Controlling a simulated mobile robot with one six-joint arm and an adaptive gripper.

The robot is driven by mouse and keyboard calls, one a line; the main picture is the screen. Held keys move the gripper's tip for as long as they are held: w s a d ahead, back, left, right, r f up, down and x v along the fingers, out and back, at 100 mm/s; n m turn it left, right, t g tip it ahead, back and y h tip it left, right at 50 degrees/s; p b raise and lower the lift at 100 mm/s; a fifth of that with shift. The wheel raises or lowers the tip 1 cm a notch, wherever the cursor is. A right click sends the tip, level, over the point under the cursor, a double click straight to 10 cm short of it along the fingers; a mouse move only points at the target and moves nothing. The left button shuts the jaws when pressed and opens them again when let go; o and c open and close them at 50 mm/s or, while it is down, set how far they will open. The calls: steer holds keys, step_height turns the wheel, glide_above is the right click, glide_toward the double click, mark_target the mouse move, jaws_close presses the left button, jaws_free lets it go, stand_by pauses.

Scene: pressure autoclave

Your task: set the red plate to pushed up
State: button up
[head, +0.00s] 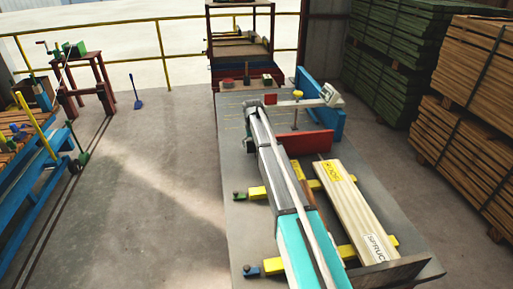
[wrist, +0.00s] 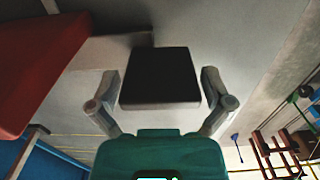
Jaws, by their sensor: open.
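The red plate (head: 308,143) stands on edge across the grey table, beside a blue upright panel, in the head view. A red surface, likely the same plate, fills the upper left of the wrist view (wrist: 35,60). My gripper (wrist: 160,74) is open, its two grey fingers spread apart. A dark square block shows between the fingers; I cannot tell whether it touches them. The red surface lies left of the fingers and apart from them. In the head view my arm hides most of the gripper.
A pale board (head: 352,208) lies on yellow bars (head: 258,192) at the table's right. A blue panel (head: 328,117) and a white arm-like fitting (head: 325,97) stand behind the plate. Lumber stacks (head: 470,110) stand right. Open floor (head: 150,180) lies left of the table.

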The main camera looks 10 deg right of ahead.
stand_by(0.3)
steer(key=c, duration=1)
steer(key=s, duration=1)
steer(key=shift+s, duration=0.25)
steer(key=shift+c, duration=0.3)
steer(key=o, duration=1.1)
steer(key=shift+c, duration=0.2)
steer(key=shift+w, duration=0.1)
